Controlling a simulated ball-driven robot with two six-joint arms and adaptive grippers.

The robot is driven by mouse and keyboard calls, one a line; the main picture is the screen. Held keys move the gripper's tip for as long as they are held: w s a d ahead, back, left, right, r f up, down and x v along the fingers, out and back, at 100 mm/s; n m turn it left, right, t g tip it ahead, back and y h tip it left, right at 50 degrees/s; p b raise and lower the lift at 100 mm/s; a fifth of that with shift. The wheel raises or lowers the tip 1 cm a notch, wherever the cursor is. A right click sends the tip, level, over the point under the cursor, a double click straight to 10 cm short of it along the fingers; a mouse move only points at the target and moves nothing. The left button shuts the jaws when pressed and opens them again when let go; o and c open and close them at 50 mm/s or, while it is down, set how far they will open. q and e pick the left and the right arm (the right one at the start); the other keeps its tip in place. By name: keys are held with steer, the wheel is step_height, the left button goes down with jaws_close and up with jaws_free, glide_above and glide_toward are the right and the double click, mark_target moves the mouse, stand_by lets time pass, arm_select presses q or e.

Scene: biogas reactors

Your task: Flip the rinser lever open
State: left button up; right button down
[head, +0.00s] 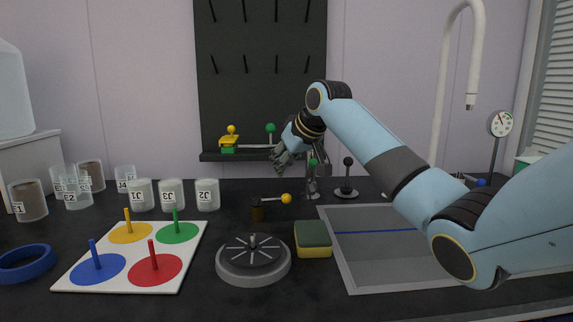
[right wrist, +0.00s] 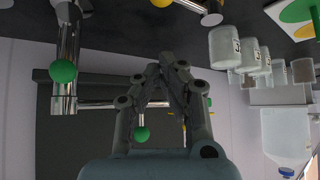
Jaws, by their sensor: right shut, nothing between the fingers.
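The lever lies about level. In the right wrist view its yellow ball (right wrist: 161,3) shows at the top edge. My right gripper (head: 278,162) is in the air above and behind the lever, not touching it. Its fingers (right wrist: 167,62) meet at the tips in the right wrist view, with nothing between them. My left gripper is not in view.
A chrome tap with a green ball (head: 312,163) stands close right of my right gripper, and a black-knobbed lever (head: 347,161) beyond it. A sponge (head: 313,239) and the sink (head: 345,265) are at right. Several white-labelled cups (head: 171,195) stand left. Wall pipework (head: 255,147) is behind.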

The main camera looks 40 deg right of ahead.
mark_target(273, 199)
steer(key=b+x, duration=0.1)
steer(key=x, duration=0.5)
steer(key=shift+s+f, duration=0.1)
steer(key=shift+f, duration=0.15)
steer(key=s, duration=0.3)
steer(key=shift+s+d, duration=0.1)
steer(key=shift+s, duration=0.05)
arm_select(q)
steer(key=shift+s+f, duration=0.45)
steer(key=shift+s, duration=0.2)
arm_select(e)
steer(key=shift+s+f, duration=0.15)
steer(key=shift+s, duration=0.15)
